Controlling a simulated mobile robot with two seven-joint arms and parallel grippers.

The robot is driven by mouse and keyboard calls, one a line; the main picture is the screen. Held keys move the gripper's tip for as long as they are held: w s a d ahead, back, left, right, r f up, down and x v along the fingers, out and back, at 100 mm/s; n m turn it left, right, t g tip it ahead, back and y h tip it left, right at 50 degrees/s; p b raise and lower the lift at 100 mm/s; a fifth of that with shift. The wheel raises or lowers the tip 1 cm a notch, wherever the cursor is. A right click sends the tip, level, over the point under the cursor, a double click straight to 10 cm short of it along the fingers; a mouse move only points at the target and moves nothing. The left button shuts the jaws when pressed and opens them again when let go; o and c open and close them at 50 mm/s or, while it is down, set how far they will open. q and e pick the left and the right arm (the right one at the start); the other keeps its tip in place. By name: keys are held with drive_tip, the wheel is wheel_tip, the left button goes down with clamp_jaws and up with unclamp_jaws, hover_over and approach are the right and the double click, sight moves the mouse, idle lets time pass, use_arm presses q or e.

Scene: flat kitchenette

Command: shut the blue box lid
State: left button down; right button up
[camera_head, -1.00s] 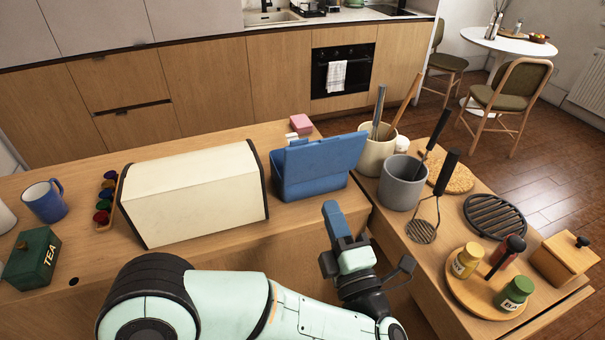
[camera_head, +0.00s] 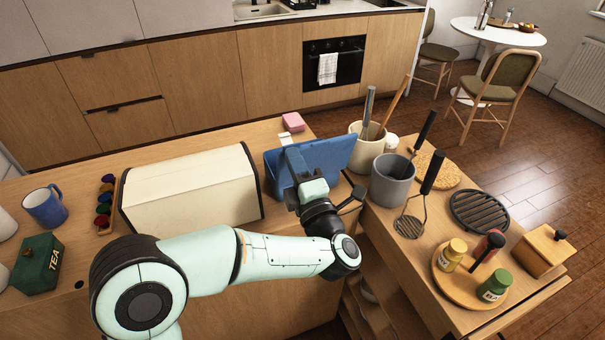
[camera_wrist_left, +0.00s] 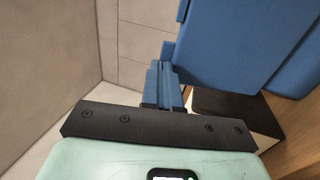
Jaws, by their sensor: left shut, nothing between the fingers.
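The blue box (camera_head: 276,172) stands on the wooden counter, right of the cream bread bin. Its blue lid (camera_head: 332,153) is tilted up and open, leaning to the right side of the box. The shut fingers (camera_wrist_left: 163,84) also show in the left wrist view, beside the blue box and lid panels (camera_wrist_left: 225,45). I cannot tell whether the fingers touch the box. My right gripper is not in view.
The cream bread bin (camera_head: 190,190) is close on the left. A pink block (camera_head: 293,122) lies behind the box.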

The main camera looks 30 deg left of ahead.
use_arm(q)
drive_tip(key=shift+w+a+r, duration=0.1)
drive_tip(key=shift+w+a, duration=0.15)
drive_tip(key=shift+a, duration=0.05)
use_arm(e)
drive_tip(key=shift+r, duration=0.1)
